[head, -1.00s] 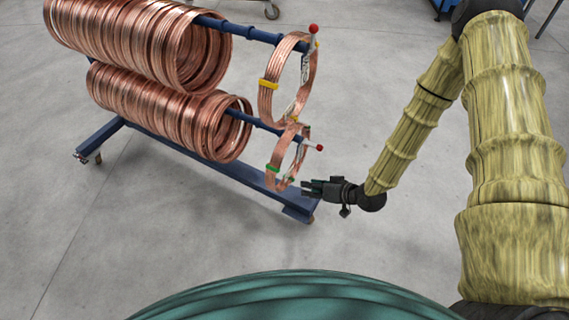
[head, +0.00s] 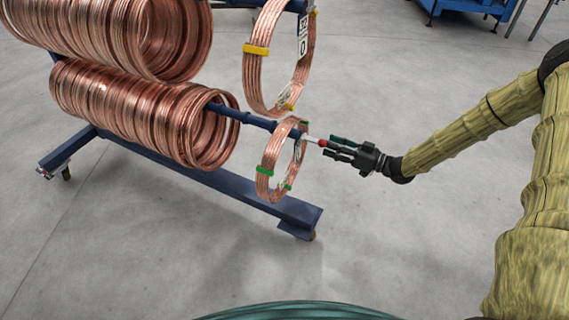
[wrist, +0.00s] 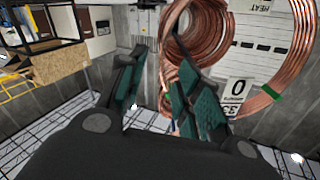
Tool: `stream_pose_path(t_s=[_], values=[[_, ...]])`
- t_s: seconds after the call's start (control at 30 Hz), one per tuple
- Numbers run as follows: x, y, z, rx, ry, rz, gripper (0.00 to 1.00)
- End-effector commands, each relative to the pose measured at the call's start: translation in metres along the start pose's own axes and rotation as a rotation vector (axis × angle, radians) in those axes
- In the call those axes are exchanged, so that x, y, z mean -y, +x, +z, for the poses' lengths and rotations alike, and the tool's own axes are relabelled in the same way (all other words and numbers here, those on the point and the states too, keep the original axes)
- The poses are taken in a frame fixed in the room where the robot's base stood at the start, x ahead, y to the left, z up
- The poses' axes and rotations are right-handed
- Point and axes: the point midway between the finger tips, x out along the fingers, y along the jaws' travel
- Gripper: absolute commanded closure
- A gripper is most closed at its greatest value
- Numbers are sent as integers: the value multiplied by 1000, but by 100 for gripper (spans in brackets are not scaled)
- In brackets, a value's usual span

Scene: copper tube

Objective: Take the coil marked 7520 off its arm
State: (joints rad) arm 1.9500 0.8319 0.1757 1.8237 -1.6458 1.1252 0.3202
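Two small copper coils hang near the ends of the rack's arms. The upper coil (head: 254,80) has yellow ties and a white tag that is only partly readable. The lower coil (head: 268,168) has green ties. I cannot read 7520 in full on either. My gripper (head: 340,147) is open and empty, right of the lower coil, at the red tip (head: 322,143) of the lower arm. Its spread fingers (wrist: 163,62) face the coils.
The blue rack base (head: 215,178) runs along the floor under the coils. Many larger coils (head: 140,115) fill both arms further left. The upper arm's end is cut off by the picture's top. The grey floor (head: 400,240) is clear at right.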

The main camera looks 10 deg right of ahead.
Motion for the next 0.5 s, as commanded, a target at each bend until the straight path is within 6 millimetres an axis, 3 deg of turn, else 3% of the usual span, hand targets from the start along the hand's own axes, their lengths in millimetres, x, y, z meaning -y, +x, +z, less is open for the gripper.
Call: stream_pose_path(t_s=[0.5], values=[[2, 60, 3, 0, -2, -12, 66]])
